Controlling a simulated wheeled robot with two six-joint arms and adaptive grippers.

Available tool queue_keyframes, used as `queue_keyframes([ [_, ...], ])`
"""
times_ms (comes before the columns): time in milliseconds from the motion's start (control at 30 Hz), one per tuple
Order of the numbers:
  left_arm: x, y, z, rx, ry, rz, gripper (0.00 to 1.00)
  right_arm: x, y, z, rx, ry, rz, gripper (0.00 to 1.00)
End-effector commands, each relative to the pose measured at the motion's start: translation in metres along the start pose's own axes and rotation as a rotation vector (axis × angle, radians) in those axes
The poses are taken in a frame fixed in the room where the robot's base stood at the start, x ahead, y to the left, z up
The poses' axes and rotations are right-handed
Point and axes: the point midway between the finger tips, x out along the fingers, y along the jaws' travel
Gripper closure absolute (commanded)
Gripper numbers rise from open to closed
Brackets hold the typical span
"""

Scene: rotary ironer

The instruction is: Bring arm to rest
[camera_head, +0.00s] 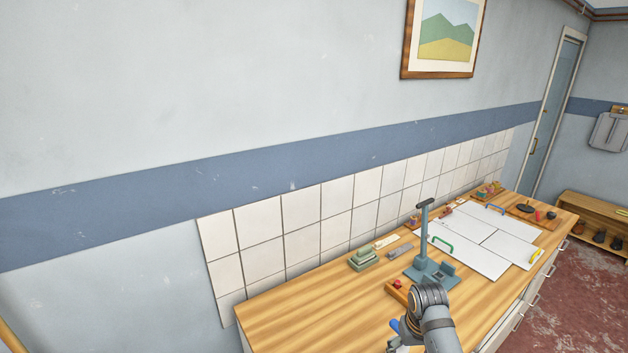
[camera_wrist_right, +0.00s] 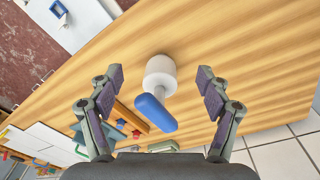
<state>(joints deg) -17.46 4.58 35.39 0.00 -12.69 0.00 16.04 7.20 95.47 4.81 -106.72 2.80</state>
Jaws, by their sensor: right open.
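My right gripper (camera_wrist_right: 160,76) is open in the right wrist view, with its two fingers spread wide. A white cylinder (camera_wrist_right: 160,72) with a blue handle (camera_wrist_right: 155,112) shows between the fingers, and a gap is visible on both sides. I cannot tell how far it is from the fingers in depth. In the head view my grey arm (camera_head: 432,308) reaches over the front of the wooden counter. My left gripper is not in view.
The wooden counter (camera_head: 285,310) runs along a tiled wall, bare at its left end. A blue-grey stand with a T-topped post (camera_head: 424,240) rises just behind my arm. Green blocks (camera_head: 364,258), white boards (camera_head: 470,250) and small items lie further along.

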Motion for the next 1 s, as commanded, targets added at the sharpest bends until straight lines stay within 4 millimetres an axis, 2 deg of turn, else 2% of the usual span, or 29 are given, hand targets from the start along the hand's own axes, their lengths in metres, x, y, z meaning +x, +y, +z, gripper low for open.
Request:
queue_keyframes([
  [33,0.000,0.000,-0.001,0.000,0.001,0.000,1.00,0.012,-0.002,0.030,-0.017,0.021,0.009,0.22],
  [100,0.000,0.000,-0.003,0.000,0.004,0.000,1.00,0.018,-0.003,0.059,-0.037,0.060,0.020,0.22],
  [200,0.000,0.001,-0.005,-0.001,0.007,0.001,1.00,0.018,-0.005,0.092,-0.060,0.103,0.027,0.22],
  [400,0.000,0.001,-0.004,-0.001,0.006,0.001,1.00,0.007,-0.008,0.141,-0.093,0.164,0.035,0.22],
  [700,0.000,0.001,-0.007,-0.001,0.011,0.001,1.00,-0.024,-0.012,0.194,-0.128,0.236,0.037,0.22],
  [733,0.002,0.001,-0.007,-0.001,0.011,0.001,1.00,-0.021,-0.013,0.197,-0.130,0.238,0.037,0.22],
  [800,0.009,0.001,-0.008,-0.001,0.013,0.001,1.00,0.008,-0.012,0.192,-0.127,0.227,0.038,0.22],
  [1000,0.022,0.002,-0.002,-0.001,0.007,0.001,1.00,0.075,-0.009,0.189,-0.121,0.206,0.038,0.22],
])
